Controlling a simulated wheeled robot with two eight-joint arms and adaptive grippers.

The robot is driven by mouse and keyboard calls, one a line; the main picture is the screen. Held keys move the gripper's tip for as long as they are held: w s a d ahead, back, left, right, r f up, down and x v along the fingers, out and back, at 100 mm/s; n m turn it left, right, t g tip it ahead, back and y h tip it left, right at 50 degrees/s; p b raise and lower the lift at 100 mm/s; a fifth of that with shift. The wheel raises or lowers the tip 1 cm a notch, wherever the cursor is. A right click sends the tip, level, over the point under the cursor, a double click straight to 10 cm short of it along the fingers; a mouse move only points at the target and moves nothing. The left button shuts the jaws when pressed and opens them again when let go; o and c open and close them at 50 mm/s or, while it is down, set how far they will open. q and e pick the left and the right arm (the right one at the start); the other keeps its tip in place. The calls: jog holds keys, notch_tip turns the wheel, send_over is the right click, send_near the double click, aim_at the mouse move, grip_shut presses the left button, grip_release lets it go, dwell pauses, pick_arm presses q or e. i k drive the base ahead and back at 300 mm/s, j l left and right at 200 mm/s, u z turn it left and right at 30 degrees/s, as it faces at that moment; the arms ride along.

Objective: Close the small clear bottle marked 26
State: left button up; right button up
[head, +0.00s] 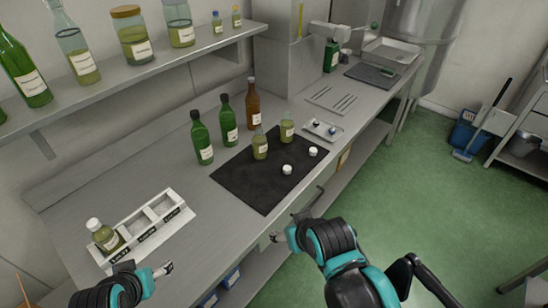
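Two small clear bottles with yellow-green liquid stand upright on the dark mat (243,181), one nearer (260,145) and one farther right (287,128). Both look uncapped. Their label numbers are too small to read, so I cannot tell which is 26. Two white caps lie on the mat in front of them, one nearer (287,169) and one to the right (312,152). My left gripper (149,267) appears open and empty near the bench front, beside the labelled rack. My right gripper (292,224) appears open and empty at the bench's front edge, short of the mat.
A white compartment rack (180,211) at left holds a capped bottle (104,236). Two green bottles (203,140) (228,121) and a brown bottle (253,103) stand along the mat's back. A small tray (323,130) lies to its right. Bare bench lies between rack and mat.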

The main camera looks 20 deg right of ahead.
aim_at(259, 140)
jog(key=i+l, duration=0.15)
jog(key=l, duration=0.25)
jog(key=i+l, duration=0.1)
jog(key=l, duration=0.25)
jog(key=i+l, duration=0.15)
jog(key=l, duration=0.25)
jog(key=i+l, duration=0.1)
jog(key=l, duration=0.3)
jog(key=i+l, duration=0.15)
jog(key=l, duration=0.25)
jog(key=i+l, duration=0.15)
jog(key=l, duration=0.2)
jog(key=i+l, duration=0.1)
jog(key=l, duration=0.3)
jog(key=u, duration=1.6)
